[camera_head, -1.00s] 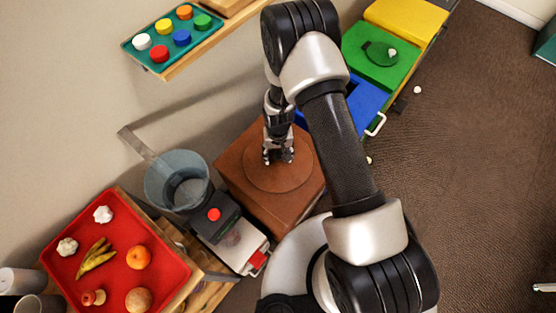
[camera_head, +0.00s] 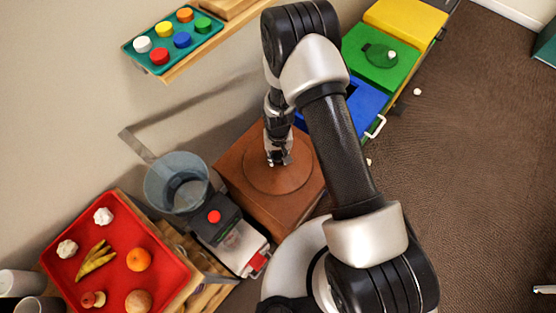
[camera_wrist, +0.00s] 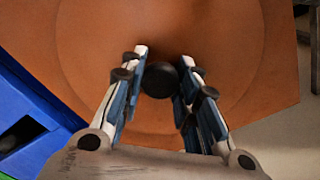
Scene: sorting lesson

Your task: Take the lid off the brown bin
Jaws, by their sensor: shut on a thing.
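The brown bin (camera_head: 241,160) stands in the middle of the head view. Its round brown lid (camera_head: 296,178) lies on its top, and I see no clear gap between the two. In the wrist view the lid (camera_wrist: 215,105) fills much of the middle, with a dark round knob (camera_wrist: 160,80) at its centre. My gripper (camera_head: 279,160) points down at the lid's middle. In the wrist view my gripper (camera_wrist: 162,72) has its two fingers on either side of the knob, shut on it. The fingers hide the knob in the head view.
Blue (camera_head: 369,101), green (camera_head: 358,51) and yellow (camera_head: 405,17) bins stand in a row at upper right; the green one bears a small lid. A clear bucket (camera_head: 160,190) and a machine with a red button (camera_head: 214,216) stand left. A red tray (camera_head: 70,271) holds food.

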